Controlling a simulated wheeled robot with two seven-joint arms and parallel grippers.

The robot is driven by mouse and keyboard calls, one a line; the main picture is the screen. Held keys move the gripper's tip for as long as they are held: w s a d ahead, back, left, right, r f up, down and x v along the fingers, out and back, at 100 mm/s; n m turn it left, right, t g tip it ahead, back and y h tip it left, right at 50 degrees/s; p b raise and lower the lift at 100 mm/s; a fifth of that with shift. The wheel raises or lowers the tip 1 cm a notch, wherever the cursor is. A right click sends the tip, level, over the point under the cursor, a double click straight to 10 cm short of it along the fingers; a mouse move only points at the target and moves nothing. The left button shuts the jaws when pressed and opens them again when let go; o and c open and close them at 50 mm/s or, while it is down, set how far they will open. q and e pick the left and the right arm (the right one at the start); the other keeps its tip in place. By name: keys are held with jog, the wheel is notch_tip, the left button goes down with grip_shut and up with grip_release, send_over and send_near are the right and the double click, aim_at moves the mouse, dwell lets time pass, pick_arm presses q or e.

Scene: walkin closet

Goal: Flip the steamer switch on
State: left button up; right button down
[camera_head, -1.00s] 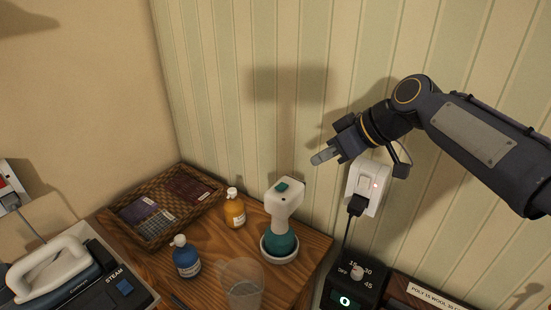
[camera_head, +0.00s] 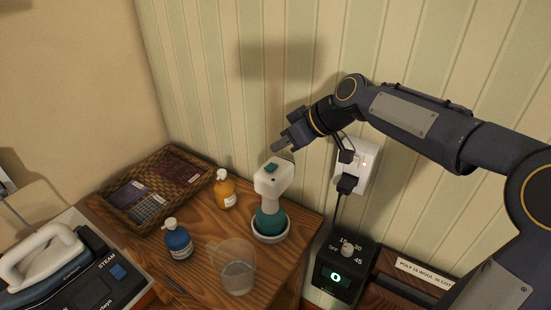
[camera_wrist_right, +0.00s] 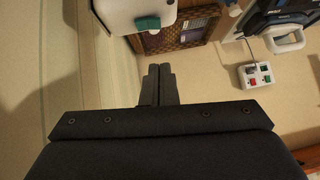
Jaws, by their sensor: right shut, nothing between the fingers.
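The steamer (camera_head: 270,200) stands upright on the wooden table, with a white head, a teal lower body and a pale round base. A teal switch (camera_head: 271,169) sits on top of its head; whether it is on or off I cannot tell. In the right wrist view the white head and teal switch (camera_wrist_right: 147,23) show at the top, beyond the fingertips. My right gripper (camera_head: 280,146) is shut and empty, just above and behind the switch in the head view, apart from it. Its closed fingers also show in the right wrist view (camera_wrist_right: 160,72). My left gripper is out of view.
A wall socket (camera_head: 352,178) with a black plug is right of the steamer. An orange bottle (camera_head: 225,190), a blue bottle (camera_head: 178,243), a clear cup (camera_head: 236,268) and a wicker tray (camera_head: 142,226) share the table. A black timer box (camera_head: 340,272) stands right, an iron (camera_head: 50,255) left.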

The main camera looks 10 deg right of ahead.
aim_at(269, 164)
jog(key=f, duration=0.1)
jog(key=a+f, duration=0.1)
jog(key=f, duration=0.2)
jog(key=shift+w+a, duration=0.15)
jog(key=shift+w, duration=0.15)
jog(key=shift+f, duration=0.65)
jog(key=shift+s, duration=0.1)
jog(key=shift+a+f+b, duration=0.15)
jog(key=shift+f+b, duration=0.25)
jog(key=shift+b, duration=0.15)
jog(key=shift+s+r+t, duration=0.1)
jog(key=shift+r+t, duration=0.1)
jog(key=shift+t, duration=0.1)
jog(key=shift+d, duration=0.2)
jog(key=shift+w+d+r, duration=0.1)
jog(key=shift+w+d, duration=0.35)
jog(key=shift+w, duration=0.15)
